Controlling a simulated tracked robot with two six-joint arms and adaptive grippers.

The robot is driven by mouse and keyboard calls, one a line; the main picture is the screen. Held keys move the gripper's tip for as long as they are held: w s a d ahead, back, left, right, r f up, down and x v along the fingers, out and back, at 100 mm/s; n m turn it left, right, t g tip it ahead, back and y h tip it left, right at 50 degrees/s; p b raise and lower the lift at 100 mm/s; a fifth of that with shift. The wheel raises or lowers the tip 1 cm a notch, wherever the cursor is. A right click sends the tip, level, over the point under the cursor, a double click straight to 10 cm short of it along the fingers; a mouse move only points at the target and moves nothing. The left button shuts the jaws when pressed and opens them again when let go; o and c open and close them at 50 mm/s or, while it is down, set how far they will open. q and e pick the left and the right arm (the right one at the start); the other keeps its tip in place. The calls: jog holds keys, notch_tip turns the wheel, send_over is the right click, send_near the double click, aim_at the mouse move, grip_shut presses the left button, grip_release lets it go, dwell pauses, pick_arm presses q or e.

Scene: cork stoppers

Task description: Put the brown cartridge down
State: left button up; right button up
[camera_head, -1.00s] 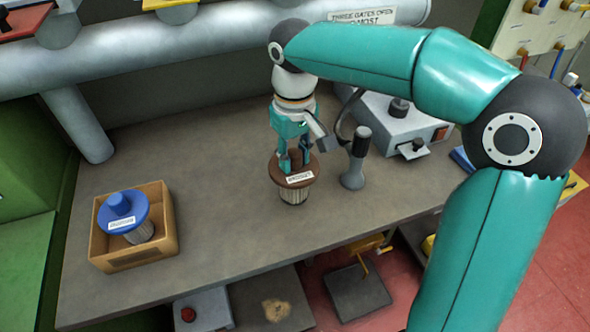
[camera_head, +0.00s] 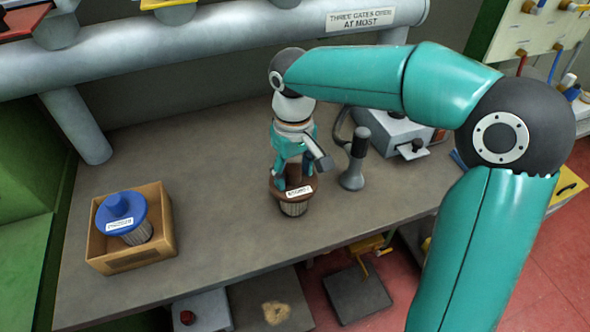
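The fingers and gripper body partly hide the top, so any light contact cannot be seen. My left gripper is not in view.
A blue-topped cartridge (camera_head: 121,212) sits in an open cardboard box (camera_head: 163,240) on the left. The grey tool with a dark handle (camera_head: 355,165) stands close right of the brown cartridge. A grey device (camera_head: 388,130) is behind. Bench between box and cartridge is clear.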

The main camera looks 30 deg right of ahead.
notch_tip(320, 180, up, 12)
jog(key=p, duration=0.1)
jog(key=shift+p, duration=0.35)
jog(key=shift+r, duration=0.15)
dwell(0.5)
